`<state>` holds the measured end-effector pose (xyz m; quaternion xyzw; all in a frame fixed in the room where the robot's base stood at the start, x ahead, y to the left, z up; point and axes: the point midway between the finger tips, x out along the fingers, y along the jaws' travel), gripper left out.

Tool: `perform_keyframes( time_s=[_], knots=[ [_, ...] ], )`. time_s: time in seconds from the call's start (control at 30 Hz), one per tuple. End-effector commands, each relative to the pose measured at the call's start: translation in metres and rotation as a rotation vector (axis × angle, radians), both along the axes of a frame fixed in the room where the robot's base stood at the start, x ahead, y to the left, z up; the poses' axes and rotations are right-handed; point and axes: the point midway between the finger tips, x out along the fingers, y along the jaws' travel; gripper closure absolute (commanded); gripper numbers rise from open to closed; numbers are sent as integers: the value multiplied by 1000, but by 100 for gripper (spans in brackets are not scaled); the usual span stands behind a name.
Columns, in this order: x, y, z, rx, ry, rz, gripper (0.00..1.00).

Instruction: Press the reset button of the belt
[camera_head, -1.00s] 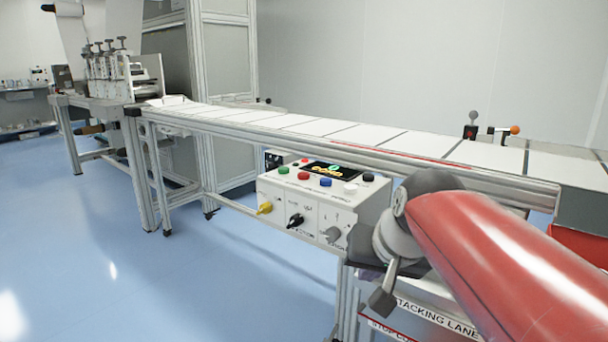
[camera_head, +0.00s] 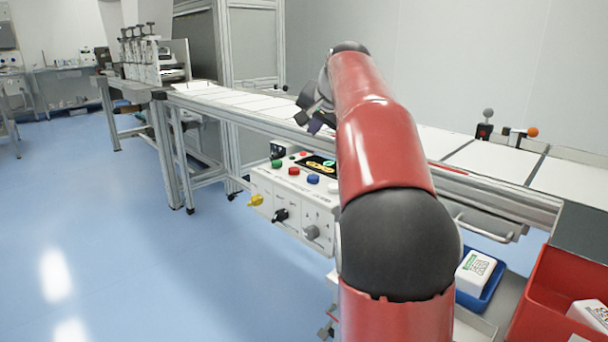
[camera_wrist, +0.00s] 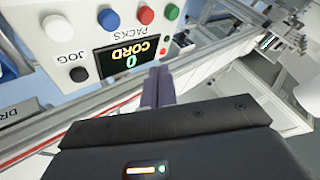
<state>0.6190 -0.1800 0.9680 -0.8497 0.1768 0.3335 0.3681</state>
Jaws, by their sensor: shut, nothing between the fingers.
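The belt's control box (camera_head: 290,205) hangs below the conveyor's side rail. Its top has a green button (camera_head: 276,163), a red button (camera_head: 293,170), a blue button (camera_head: 313,178) and a lit display (camera_head: 317,165). In the wrist view the box is inverted, with a white button (camera_wrist: 54,23) and a black button (camera_wrist: 78,74) by the word JOG. I cannot read a reset label. My gripper (camera_head: 317,125) is above the belt edge, beyond the box. In the wrist view its purple fingers (camera_wrist: 158,78) are shut and empty, just beside the display; contact cannot be told.
The conveyor belt (camera_head: 490,160) with white sheets runs behind the box. Yellow (camera_head: 255,200), black and grey knobs stick out of the box front. A blue tray (camera_head: 490,285) and a red bin (camera_head: 540,305) stand at right. The blue floor at left is clear.

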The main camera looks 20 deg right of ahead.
Motion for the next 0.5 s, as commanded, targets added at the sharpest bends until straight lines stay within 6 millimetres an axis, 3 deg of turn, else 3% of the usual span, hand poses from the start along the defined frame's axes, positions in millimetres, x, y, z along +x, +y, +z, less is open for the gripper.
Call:
perform_keyframes(
  time_s=[0.3,0.5],
  knots=[
    [-1,0,-2,0,1,1,100],
    [-1,1,-20,1,1,1,100]
  ],
)
